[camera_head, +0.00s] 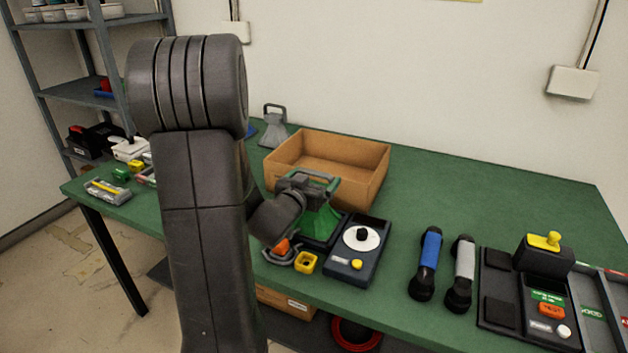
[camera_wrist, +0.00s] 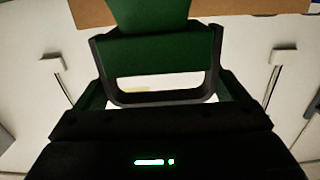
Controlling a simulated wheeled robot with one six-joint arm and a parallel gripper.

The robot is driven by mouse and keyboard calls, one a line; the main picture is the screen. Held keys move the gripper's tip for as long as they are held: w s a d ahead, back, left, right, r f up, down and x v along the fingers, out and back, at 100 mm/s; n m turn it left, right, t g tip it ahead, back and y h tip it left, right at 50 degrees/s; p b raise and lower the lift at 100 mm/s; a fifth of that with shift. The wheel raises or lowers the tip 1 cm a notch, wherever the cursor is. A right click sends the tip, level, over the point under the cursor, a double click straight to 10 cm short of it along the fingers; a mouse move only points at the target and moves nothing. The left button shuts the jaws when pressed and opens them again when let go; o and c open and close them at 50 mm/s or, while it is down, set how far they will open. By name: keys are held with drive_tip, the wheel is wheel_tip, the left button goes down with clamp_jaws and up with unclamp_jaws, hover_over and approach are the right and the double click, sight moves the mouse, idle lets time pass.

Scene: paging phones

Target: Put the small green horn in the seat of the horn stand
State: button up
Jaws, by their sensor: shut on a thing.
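The small green horn (camera_head: 320,222) is near the middle of the table in the head view, its wide end down. My gripper (camera_head: 303,184) is shut on its handle at the top. In the wrist view the green horn (camera_wrist: 150,14) shows at the top edge, with its dark handle frame (camera_wrist: 160,98) in front of my gripper (camera_wrist: 160,122). The horn is over or in a dark seat beside a dark box with a white dial (camera_head: 357,250), which looks like part of the horn stand. I cannot tell whether the horn touches the seat; its lower end is partly hidden.
An open cardboard box (camera_head: 340,185) stands behind the horn. A grey horn (camera_head: 274,128) stands at the back. Blue (camera_head: 428,262) and grey (camera_head: 460,275) handsets and a control panel (camera_head: 540,300) lie to the right.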

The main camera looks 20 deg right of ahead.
drive_tip(key=shift+f, duration=0.1)
drive_tip(key=o, duration=1.3)
drive_tip(key=v, duration=1.2)
